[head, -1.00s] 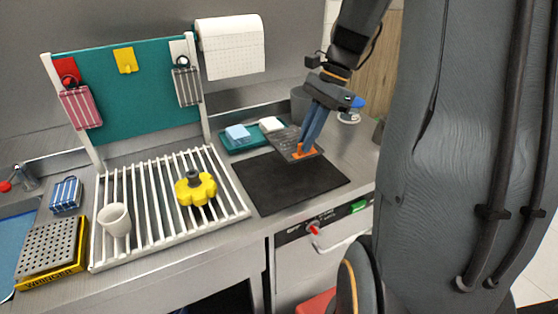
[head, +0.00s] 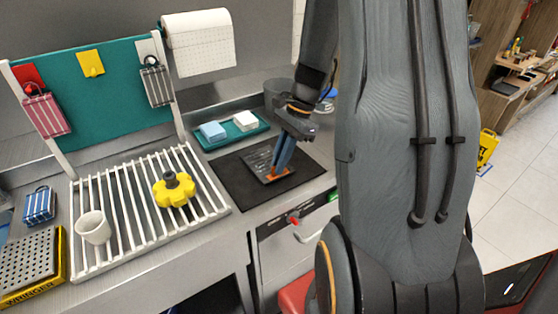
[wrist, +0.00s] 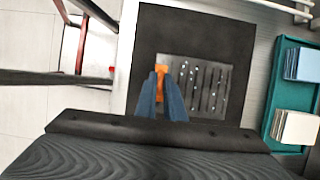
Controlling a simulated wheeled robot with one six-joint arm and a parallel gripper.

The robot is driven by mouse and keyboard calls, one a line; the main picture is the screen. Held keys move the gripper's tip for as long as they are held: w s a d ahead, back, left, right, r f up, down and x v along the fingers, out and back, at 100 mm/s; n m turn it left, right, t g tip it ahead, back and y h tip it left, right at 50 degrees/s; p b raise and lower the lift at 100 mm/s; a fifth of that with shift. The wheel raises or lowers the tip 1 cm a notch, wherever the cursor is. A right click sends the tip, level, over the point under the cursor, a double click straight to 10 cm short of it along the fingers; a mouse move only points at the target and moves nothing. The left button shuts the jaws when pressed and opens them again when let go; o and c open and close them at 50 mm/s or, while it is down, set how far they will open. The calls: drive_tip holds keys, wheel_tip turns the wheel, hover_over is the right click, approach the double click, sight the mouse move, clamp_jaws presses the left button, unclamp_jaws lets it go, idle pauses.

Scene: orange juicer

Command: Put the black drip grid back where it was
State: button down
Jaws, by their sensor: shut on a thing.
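The drip grid (head: 259,161) is a dark grey slotted plate with an orange tab (head: 279,174) at one end. My gripper (head: 281,169) is shut on the orange tab, its blue fingers pointing down. The grid is over the black mat (head: 235,186) on the counter; I cannot tell whether it touches it. In the wrist view the grid (wrist: 208,88) lies flat against the mat (wrist: 200,29), with the tab between my fingertips (wrist: 161,82).
A teal tray (head: 222,143) with a blue block and a white block is behind the mat. A white rack (head: 128,217) at left holds a yellow flower-shaped piece (head: 174,190) and a white cup (head: 94,227). A dark grey round container (head: 277,91) stands behind my arm.

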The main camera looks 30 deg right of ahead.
drive_tip(key=shift+f, duration=0.15)
drive_tip(key=c, duration=1.9)
unclamp_jaws()
drive_tip(key=shift+o, duration=0.2)
drive_tip(key=b+v, duration=0.3)
drive_tip(key=v, duration=0.9)
drive_tip(key=s+a+f+n+h, duration=0.1)
drive_tip(key=s+a+f+n, duration=0.1)
drive_tip(key=a+n, duration=0.4)
drive_tip(key=s+a+f+n+t+h, duration=0.1)
drive_tip(key=s+a+f+n+h, duration=0.1)
drive_tip(key=s+a+f+n, duration=0.1)
drive_tip(key=s+a+f+n+h, duration=0.1)
drive_tip(key=a+f+n, duration=0.3)
drive_tip(key=a+n, duration=0.4)
drive_tip(key=shift+s+a+n, duration=0.15)
drive_tip(key=shift+s, duration=0.3)
drive_tip(key=shift+s+a+n, duration=0.15)
drive_tip(key=shift+s, duration=0.3)
